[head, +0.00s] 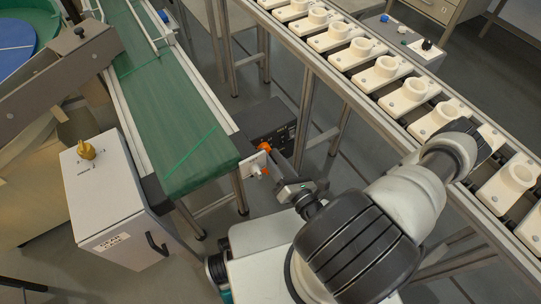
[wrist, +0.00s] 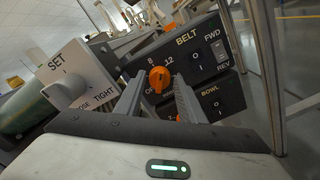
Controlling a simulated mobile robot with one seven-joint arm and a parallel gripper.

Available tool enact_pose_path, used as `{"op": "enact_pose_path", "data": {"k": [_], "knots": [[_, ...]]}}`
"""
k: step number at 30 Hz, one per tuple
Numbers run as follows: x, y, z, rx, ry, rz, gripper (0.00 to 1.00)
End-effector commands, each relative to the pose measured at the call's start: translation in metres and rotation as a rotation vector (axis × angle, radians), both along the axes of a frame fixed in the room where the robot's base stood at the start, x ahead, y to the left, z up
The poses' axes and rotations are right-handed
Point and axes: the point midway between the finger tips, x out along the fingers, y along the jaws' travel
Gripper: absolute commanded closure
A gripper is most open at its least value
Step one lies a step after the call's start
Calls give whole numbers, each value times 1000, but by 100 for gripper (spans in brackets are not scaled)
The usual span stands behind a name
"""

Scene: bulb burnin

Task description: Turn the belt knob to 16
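The belt knob (wrist: 160,79) is orange and sits on a black panel (wrist: 201,83) marked BELT in the wrist view. The marks 8, 12 and part of OFF show around it; no 16 is visible. A pale pointer line seems to face up between 8 and 12, but it is too small to read exactly. My gripper (wrist: 161,88) is open, with one finger on each side of the knob. I cannot tell whether the fingers touch it. In the head view my gripper (head: 278,170) is low beside the green conveyor's end, partly hidden by my arm.
A BOWL panel (wrist: 215,100) lies below; its orange knob (wrist: 178,117) is mostly hidden. A white SET box (wrist: 80,78) with a knob stands close left. A metal post (wrist: 267,70) is at right. The green conveyor (head: 165,110) and a rail of white sockets (head: 385,70) flank my arm.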

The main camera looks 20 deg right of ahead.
Motion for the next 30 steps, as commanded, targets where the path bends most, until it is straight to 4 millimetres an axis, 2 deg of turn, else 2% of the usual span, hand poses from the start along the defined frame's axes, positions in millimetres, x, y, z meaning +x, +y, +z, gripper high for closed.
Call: {"op": "enact_pose_path", "data": {"k": [4, 12, 17, 18, 30], "knots": [[8, 2, 0, 0, 0, -1, 64], [9, 2, 0, 0, 1, -1, 64], [9, 2, 0, 0, 0, 0, 91], [9, 2, 0, 0, 0, 0, 94], [9, 2, 1, 80, 22, -1, 94]]}}
